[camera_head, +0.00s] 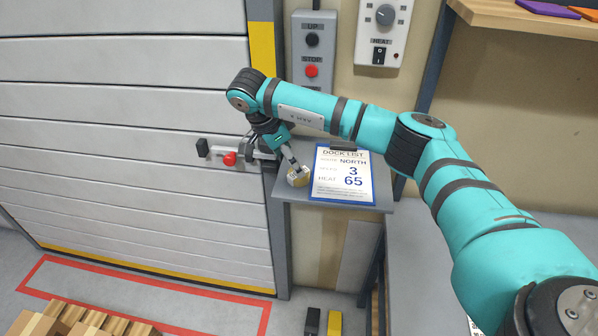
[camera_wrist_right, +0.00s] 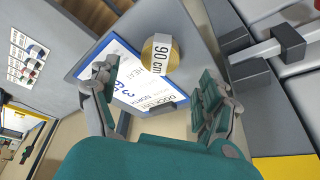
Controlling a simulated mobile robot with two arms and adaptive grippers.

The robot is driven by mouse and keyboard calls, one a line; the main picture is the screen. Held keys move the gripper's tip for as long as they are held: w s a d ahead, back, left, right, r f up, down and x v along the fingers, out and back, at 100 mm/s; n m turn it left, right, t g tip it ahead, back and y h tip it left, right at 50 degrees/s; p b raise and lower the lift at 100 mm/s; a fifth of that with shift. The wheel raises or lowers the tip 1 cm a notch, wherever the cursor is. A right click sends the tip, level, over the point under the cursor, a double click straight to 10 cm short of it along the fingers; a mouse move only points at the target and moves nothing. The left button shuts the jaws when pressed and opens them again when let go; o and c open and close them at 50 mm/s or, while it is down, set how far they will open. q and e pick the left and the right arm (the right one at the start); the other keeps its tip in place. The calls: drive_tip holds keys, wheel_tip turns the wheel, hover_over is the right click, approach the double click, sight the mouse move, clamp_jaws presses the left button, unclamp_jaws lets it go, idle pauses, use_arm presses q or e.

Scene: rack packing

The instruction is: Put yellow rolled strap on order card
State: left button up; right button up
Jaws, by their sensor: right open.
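The yellow rolled strap (camera_head: 298,177) sits on a small grey shelf, at the left edge of a blue clipboard headed DOCK LIST (camera_head: 343,174). In the right wrist view the strap (camera_wrist_right: 151,51) is a round roll with a white 90 cm label, beside the clipboard (camera_wrist_right: 124,82). I cannot tell whether the two touch. My right gripper (camera_head: 291,161) is just above the strap. In the wrist view its fingers (camera_wrist_right: 158,86) are spread, with the strap ahead between them and no contact visible. No card marked as an order card is readable. My left gripper is not in view.
The grey shelf (camera_head: 384,199) is small. A shutter door (camera_head: 130,130) with a red-knobbed latch (camera_head: 230,159) is close at left. Above are a push-button box (camera_head: 312,48) and a heat control (camera_head: 384,30). A card with small coloured pictures (camera_wrist_right: 26,58) shows in the wrist view.

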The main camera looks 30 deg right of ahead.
drive_tip(key=p+x, duration=0.3)
drive_tip(key=x, duration=0.2)
drive_tip(key=shift+d+f, duration=0.15)
drive_tip(key=shift+f, duration=0.2)
drive_tip(key=shift+c, duration=0.9)
drive_tip(key=c, duration=1.2)
drive_tip(key=shift+r, duration=0.15)
